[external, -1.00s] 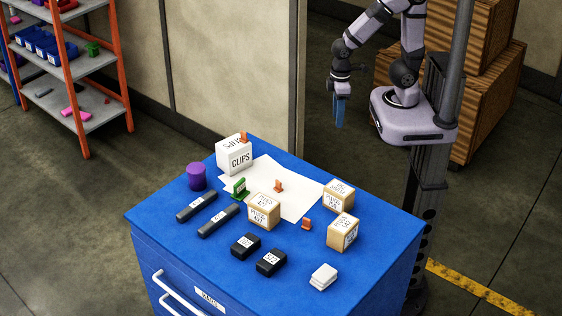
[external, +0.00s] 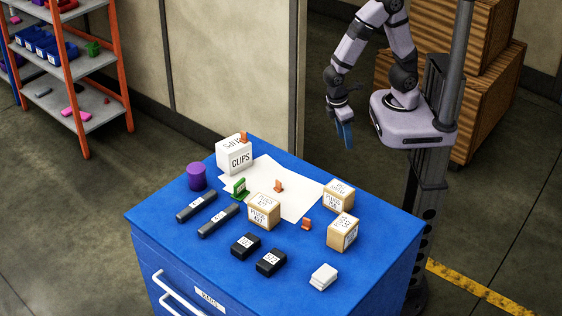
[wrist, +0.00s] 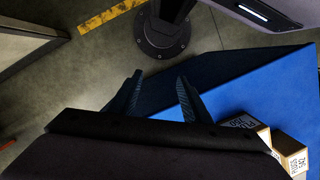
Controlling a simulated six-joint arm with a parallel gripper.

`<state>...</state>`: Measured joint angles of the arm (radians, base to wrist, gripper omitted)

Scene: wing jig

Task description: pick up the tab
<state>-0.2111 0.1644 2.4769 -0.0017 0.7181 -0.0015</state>
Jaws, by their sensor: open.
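No object is plainly marked as the tab. Small orange pieces stand on the white sheet (external: 300,200), where one orange piece (external: 278,187) is near the middle, and on the blue top, where another orange piece (external: 306,224) is between wooden blocks. A third orange piece (external: 244,138) is at the white CLIPS box (external: 235,157). A green piece (external: 240,188) with a white label stands at the sheet's left edge. My gripper (external: 346,136) is beyond the cabinet's back edge, away from all of these. In the wrist view my gripper (wrist: 159,76) has its blue fingers apart, with nothing between them.
The blue cabinet top (external: 180,240) also holds a purple cylinder (external: 196,177), grey bars (external: 196,206), black blocks (external: 270,262), wooden labelled blocks (external: 264,211) and a white stack (external: 323,277). A dark pole (external: 450,100) stands by my base. The front right of the top is clear.

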